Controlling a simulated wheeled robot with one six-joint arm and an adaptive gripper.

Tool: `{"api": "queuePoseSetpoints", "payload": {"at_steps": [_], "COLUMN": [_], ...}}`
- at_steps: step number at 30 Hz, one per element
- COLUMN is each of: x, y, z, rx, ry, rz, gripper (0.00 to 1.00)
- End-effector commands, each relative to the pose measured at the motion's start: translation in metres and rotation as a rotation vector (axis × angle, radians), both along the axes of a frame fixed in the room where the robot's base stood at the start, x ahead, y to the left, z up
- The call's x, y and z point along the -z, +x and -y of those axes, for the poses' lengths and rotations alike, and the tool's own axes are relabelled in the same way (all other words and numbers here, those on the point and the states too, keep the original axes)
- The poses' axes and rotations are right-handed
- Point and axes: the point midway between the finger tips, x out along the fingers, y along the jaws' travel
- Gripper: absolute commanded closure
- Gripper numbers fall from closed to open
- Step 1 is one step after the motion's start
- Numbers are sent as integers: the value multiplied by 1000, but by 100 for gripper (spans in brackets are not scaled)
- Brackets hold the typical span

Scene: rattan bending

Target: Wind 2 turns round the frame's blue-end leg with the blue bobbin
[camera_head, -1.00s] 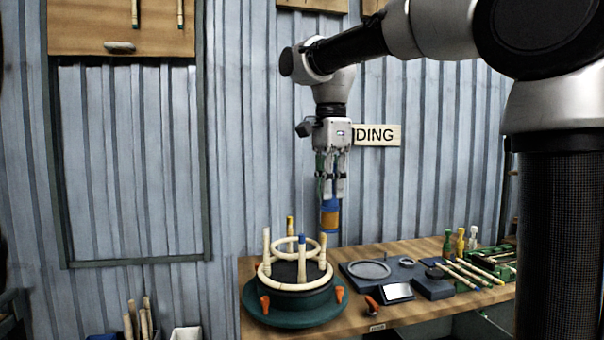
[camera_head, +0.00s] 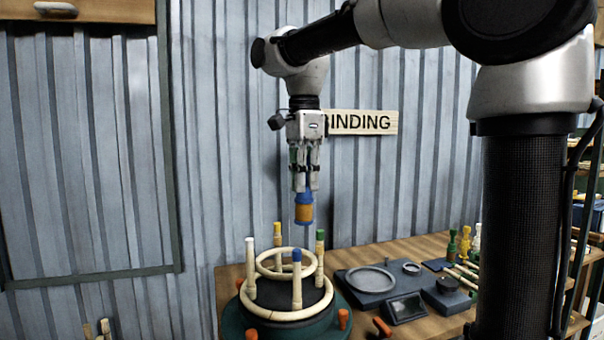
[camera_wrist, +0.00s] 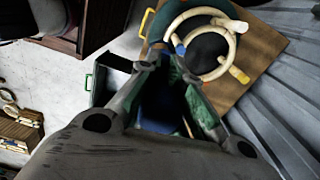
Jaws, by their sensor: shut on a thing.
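My gripper (camera_head: 304,180) points down and is shut on the blue bobbin (camera_head: 304,212), which has blue ends and an orange-brown middle. The bobbin hangs upright above the back right of the frame, clear of it. The frame (camera_head: 256,312) has two pale rings and upright legs, and sits on a round dark green base. Its blue-end leg (camera_head: 297,280) stands at the front, below and slightly left of the bobbin.
Legs with white (camera_head: 250,262), yellow (camera_head: 277,235) and green (camera_head: 320,250) ends also stand on the frame. Orange clamps (camera_head: 343,319) sit round the base. A dark ring fixture (camera_head: 370,280) and a small screen (camera_head: 405,308) are to the right on the wooden bench (camera_head: 440,241).

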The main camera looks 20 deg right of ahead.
Motion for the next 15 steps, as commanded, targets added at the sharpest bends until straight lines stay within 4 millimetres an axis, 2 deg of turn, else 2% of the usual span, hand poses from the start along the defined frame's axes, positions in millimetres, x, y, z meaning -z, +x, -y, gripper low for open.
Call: {"api": "queuePoseSetpoints", "payload": {"at_steps": [15], "x": [67], "y": [0], "z": [0], "rx": [0], "ry": [0], "rz": [-1], "gripper": [100]}}
